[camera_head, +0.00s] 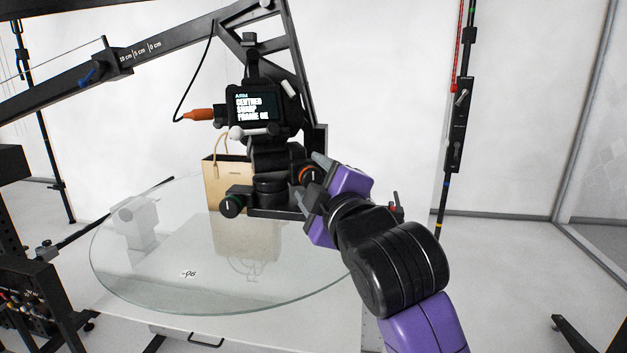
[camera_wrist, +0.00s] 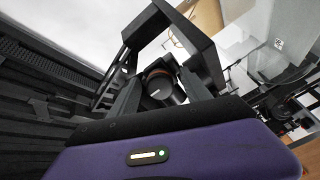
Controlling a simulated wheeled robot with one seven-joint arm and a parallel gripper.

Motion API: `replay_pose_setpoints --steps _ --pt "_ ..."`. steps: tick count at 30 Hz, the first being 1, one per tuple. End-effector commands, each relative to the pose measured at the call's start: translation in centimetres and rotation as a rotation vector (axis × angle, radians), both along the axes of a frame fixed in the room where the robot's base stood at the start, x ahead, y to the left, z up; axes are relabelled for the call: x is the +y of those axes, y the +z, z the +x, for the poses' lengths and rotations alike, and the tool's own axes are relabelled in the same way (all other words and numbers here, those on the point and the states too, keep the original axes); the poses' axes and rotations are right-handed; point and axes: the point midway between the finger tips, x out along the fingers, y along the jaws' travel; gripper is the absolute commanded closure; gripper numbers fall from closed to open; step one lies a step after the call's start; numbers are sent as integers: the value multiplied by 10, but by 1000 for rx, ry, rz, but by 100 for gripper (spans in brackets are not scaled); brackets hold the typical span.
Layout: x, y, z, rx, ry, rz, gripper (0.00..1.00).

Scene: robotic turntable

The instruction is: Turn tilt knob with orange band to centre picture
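The tilt knob with the orange band (camera_head: 311,175) is on the right side of the camera head above the turntable. In the wrist view the knob (camera_wrist: 161,88) is dark, with a thin orange-brown band and a white pointer line. My gripper (camera_head: 314,181) reaches in from the lower right, with one finger above the knob and one below it. In the wrist view my gripper (camera_wrist: 163,90) has its fingers on both sides of the knob, with a gap visible on the left side.
A tan paper bag (camera_head: 213,185) stands behind the rig, and a glass turntable (camera_head: 150,285) lies below. An orange-sleeved plug (camera_head: 197,115) and the crane arm (camera_head: 165,45) are at upper left.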

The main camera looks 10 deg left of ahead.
Motion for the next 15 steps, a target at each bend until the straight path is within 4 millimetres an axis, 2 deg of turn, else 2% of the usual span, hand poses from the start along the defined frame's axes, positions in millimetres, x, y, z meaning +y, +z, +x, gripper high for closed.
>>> replay_pose_setpoints --steps 9,15 --pt "-1 0 -2 0 0 1 45" --pt "-13 -2 -23 -2 -1 2 45"
